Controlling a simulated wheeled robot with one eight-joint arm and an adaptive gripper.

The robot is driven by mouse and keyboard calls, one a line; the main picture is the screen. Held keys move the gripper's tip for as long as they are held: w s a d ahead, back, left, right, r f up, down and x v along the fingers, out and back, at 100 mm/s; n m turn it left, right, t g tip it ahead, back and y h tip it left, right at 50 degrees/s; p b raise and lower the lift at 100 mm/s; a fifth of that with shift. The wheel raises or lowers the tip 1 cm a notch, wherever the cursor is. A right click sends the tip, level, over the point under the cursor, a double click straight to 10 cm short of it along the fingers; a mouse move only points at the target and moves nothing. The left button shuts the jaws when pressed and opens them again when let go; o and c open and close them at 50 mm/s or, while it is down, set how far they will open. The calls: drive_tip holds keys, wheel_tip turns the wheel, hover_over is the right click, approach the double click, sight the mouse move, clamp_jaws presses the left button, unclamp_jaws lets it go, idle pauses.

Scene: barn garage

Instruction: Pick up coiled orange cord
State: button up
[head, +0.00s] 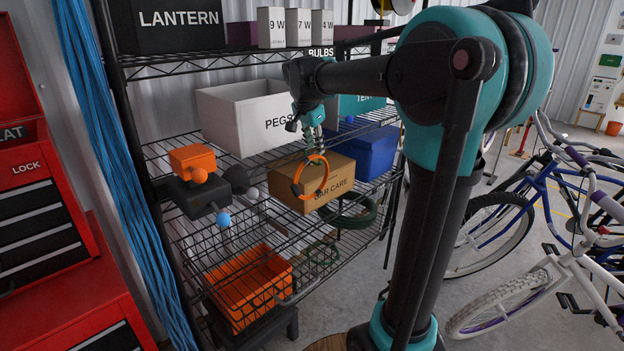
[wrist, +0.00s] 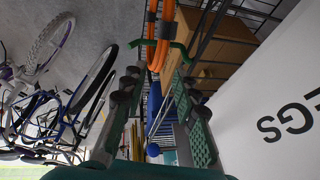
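The coiled orange cord (head: 325,183) is an upright ring with dark bands, in front of the brown CAR CARE box (head: 340,196) on the middle wire shelf. Whether it leans on the box or hangs, I cannot tell. My gripper (head: 315,147) points down at the top of the ring. In the wrist view, the cord (wrist: 154,28) runs in from the top edge, and its near end lies between the tips of my gripper (wrist: 155,82). The fingers are apart, with a gap on both sides of the cord. Contact with the cord does not show.
A green coil (head: 350,212) lies below. Bicycles (head: 540,220) stand at right.

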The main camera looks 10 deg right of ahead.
sight(316, 154)
drive_tip(key=shift+s+x, duration=0.15)
drive_tip(key=shift+x, duration=1.15)
drive_tip(key=shift+s+x, duration=0.15)
drive_tip(key=shift+x, duration=1.2)
drive_tip(key=shift+f, duration=0.1)
clamp_jaws()
